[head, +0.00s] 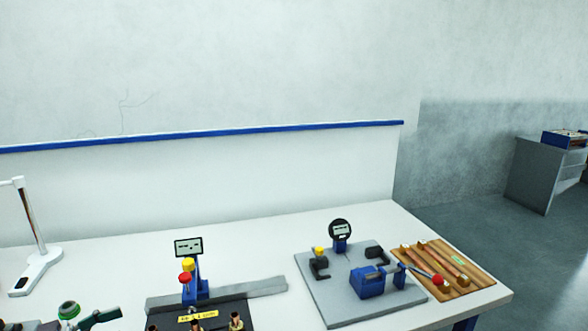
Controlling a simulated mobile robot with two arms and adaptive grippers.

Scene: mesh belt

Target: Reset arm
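Neither of my grippers shows in the head view, and no arm of mine can be made out. The white workbench (245,255) fills the lower part of the view, with a blue-edged back panel (220,175) behind it.
A grey plate (330,300) carries a round gauge (340,230) and a blue clamp (370,282). Right of it lies a wooden tray (482,284). A blue stand (195,287) with a display is centre-left. A white lamp stand (36,262) and a green-topped item (69,310) are left.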

